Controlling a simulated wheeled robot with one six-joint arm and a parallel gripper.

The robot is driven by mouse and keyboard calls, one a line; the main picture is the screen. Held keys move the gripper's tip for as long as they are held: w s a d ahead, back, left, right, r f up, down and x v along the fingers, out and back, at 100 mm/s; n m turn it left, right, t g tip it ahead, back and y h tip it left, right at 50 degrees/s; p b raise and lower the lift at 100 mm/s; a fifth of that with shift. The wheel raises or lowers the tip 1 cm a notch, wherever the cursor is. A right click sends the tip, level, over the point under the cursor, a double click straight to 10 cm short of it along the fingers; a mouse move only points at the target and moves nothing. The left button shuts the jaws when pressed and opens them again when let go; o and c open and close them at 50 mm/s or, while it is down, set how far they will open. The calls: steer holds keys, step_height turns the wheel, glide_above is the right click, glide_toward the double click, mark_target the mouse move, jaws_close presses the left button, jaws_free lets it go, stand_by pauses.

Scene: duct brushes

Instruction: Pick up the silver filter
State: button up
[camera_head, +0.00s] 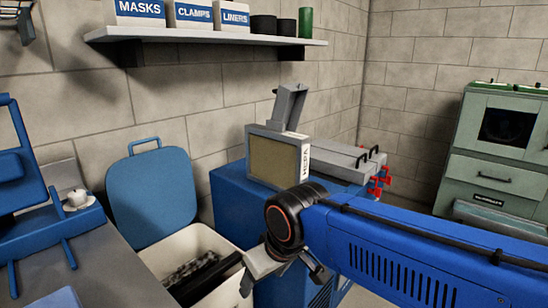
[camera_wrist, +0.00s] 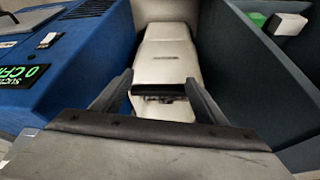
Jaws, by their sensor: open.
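A silver-framed filter panel with a tan face and a HEPA label (camera_head: 278,158) stands upright on the blue cabinet (camera_head: 228,198) in the head view. My gripper (camera_wrist: 160,86) is open in the wrist view, with two dark fingers spread apart. Nothing shows held between them. In the head view my gripper is low, in front of the blue cabinet and below the filter, partly hidden by my blue arm. I cannot make out the filter in the wrist view. A pale long body (camera_wrist: 165,60) with a dark slot lies beyond the fingers there.
A white bin (camera_head: 190,250) with an open blue lid (camera_head: 155,195) holds dark items left of the cabinet. A grey unit with red clips (camera_head: 345,160) is behind the filter. A shelf (camera_head: 200,36) holds boxes. A green cabinet (camera_head: 497,150) stands right.

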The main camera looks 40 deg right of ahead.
steer(key=shift+g, duration=0.4)
steer(key=w+d+r, duration=0.1)
steer(key=w+r, duration=0.1)
steer(key=r, duration=0.2)
steer(key=w+d+r, duration=0.1)
steer(key=w+r, duration=0.2)
steer(key=r, duration=0.1)
steer(key=w+d+r, duration=0.1)
steer(key=w+r, duration=0.1)
steer(key=r, duration=0.1)
steer(key=shift+w+d+r, duration=0.1)
steer(key=shift+w+r, duration=0.2)
steer(key=shift+r, duration=0.1)
steer(key=shift+c, duration=0.5)
step_height(320, 180, up, 26)
steer(key=f+n+g, duration=0.1)
steer(key=n+g, duration=0.1)
glide_above(274, 141)
steer(key=d, duration=0.2)
steer(key=w+f, duration=0.1)
steer(key=f, duration=1)
steer(key=w+f, duration=0.1)
steer(key=f, duration=0.4)
steer(key=shift+w+a+f, duration=0.1)
steer(key=shift+w+f, duration=0.2)
steer(key=shift+c, duration=0.3)
jaws_close()
